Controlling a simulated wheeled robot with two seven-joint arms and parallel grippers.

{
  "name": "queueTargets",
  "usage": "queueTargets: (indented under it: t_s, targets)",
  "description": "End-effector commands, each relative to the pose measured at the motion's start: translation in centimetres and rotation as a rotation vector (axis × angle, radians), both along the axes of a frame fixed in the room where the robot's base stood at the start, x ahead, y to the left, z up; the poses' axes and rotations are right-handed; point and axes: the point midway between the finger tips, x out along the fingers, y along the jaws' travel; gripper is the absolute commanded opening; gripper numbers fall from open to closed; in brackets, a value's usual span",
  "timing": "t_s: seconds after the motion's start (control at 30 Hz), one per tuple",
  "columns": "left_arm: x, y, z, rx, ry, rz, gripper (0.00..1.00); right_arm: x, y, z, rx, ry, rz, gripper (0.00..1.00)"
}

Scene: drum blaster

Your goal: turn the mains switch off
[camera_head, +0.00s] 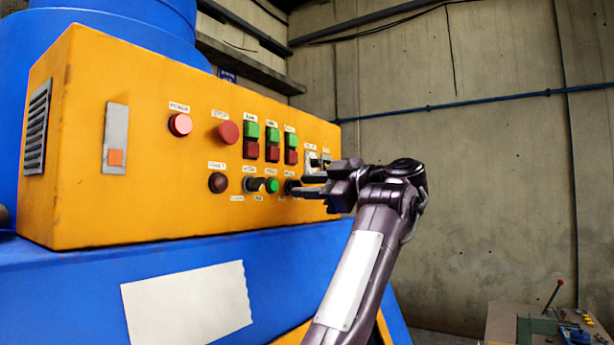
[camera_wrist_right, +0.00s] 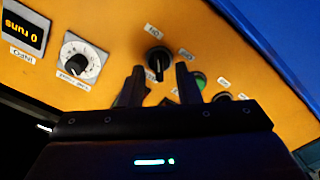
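A black rotary knob (camera_wrist_right: 158,60) sits on the orange panel, with a small label beside it that appears upside down and seems to read ON. In the head view that knob (camera_head: 291,186) is at the lower right of the panel, partly covered by my gripper. I cannot read which control is marked as mains. My right gripper (camera_head: 308,184) is open at the panel face. In the right wrist view, the two fingertips (camera_wrist_right: 160,76) stand apart on either side of the knob; contact is unclear. My left gripper is out of view.
The orange control box (camera_head: 80,190) carries a red stop button (camera_head: 228,132), a lit power lamp (camera_head: 180,124), green-over-red button pairs (camera_head: 272,143) and another black knob (camera_head: 253,184). A dial (camera_wrist_right: 82,62) and a display (camera_wrist_right: 24,27) lie beside the knob. A cluttered bench (camera_head: 545,325) stands lower right.

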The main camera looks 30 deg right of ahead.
Motion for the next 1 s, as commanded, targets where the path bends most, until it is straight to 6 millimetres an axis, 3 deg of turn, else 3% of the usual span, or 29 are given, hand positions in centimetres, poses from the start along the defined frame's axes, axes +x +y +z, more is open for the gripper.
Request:
queueTargets:
  t_s: [0.13,0.33,0.57,1.0]
  targets:
    - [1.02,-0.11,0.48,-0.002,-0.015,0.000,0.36,0.55,0.17,-0.06,0.001,0.001,-0.002,0.30]
    - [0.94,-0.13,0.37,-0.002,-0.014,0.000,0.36,0.56,0.17,-0.14,0.001,0.001,-0.002,0.30]
    - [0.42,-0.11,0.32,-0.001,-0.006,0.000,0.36,0.54,0.17,-0.12,0.000,0.002,-0.001,0.00]
    - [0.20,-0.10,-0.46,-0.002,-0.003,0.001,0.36,0.54,0.19,-0.31,0.043,0.019,0.000,0.00]
